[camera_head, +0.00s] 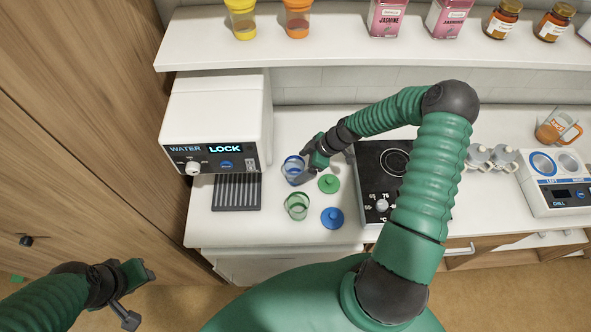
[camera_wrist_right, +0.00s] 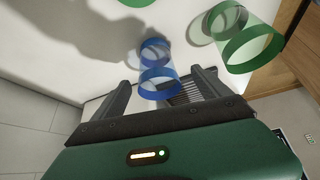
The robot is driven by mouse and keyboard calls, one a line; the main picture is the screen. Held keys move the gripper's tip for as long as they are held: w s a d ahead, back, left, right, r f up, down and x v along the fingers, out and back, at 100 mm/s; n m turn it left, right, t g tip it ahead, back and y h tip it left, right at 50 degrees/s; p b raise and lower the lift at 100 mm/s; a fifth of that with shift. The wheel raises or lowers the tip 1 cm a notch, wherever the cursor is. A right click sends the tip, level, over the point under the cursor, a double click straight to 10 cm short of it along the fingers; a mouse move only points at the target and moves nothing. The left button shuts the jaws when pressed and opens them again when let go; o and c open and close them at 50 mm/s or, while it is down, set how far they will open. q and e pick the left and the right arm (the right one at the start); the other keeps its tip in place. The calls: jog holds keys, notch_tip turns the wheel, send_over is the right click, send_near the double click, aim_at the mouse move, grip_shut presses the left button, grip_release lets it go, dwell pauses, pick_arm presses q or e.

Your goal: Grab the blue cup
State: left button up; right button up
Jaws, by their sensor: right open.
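The blue cup (camera_head: 293,170) is clear with blue bands and stands on the white counter, right of the water dispenser. My right gripper (camera_head: 303,167) is at the cup's right side and partly covers it. In the right wrist view the blue cup (camera_wrist_right: 158,78) shows between the two spread fingers of my right gripper (camera_wrist_right: 162,92), with gaps on both sides. That gripper is open and does not clasp the cup. My left gripper (camera_head: 140,294) is at the lower left, away from the counter, with its fingers apart and empty.
A green-banded cup (camera_head: 296,206) stands just in front, with a green lid (camera_head: 328,184) and blue lid (camera_head: 332,218) to the right. The water dispenser (camera_head: 217,120) with its drip grate (camera_head: 237,193) is left. A hotplate (camera_head: 372,165) is right. A shelf (camera_head: 340,50) hangs above.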

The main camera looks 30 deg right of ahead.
aim_at(290, 169)
jog(key=shift+w+a+f+p, duration=0.2)
jog(key=shift+w+f+p, duration=0.35)
jog(key=shift+w+f, duration=0.5)
jog(key=a+f+p, duration=0.1)
jog(key=w+a+f+p, duration=0.1)
jog(key=shift+w+a+f, duration=0.15)
jog(key=shift+a+f, duration=0.1)
jog(key=shift+f, duration=0.05)
jog(key=shift+a+f, duration=0.1)
jog(key=shift+a, duration=0.15)
jog(key=c, duration=0.3)
jog(key=shift+d+f, duration=0.2)
jog(key=shift+d, duration=0.25)
jog(key=c, duration=1.1)
pick_arm(q)
jog(key=r, duration=0.1)
jog(key=w+r, duration=0.1)
jog(key=r, duration=0.1)
pick_arm(e)
jog(key=shift+a+r, duration=0.1)
jog(key=shift+a, duration=0.1)
jog(key=shift+c, duration=0.2)
